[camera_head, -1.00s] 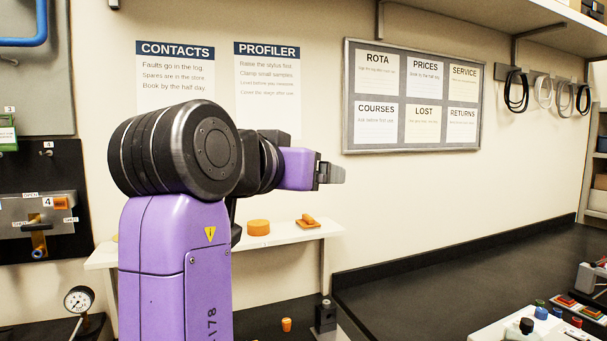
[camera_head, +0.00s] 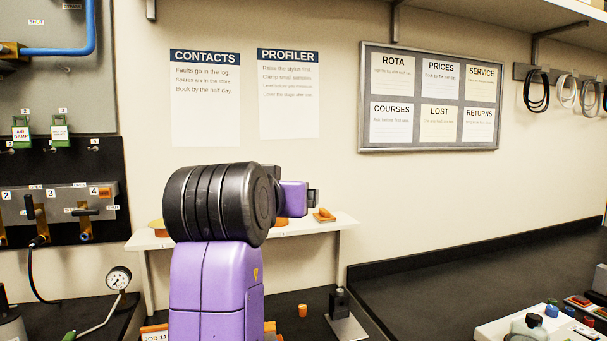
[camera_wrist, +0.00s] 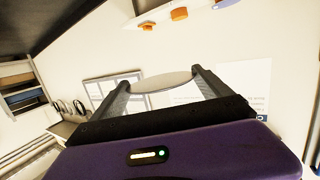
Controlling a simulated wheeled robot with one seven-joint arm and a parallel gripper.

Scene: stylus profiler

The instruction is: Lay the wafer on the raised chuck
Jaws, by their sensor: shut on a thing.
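My gripper (camera_wrist: 163,86) is shut on the wafer (camera_wrist: 162,81), a thin pale grey disc seen nearly edge-on between the two dark fingertips in the wrist view. In the head view my gripper (camera_head: 313,196) is a small dark end beyond the purple wrist, held in front of the wall near the white shelf. The wafer cannot be made out in the head view. I cannot make out the raised chuck in either view.
A white shelf (camera_head: 300,229) with orange pieces is on the wall beside my arm. A pressure gauge (camera_head: 118,278) and a valve panel (camera_head: 65,190) are at left. A dark block (camera_head: 340,302) stands on the bench.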

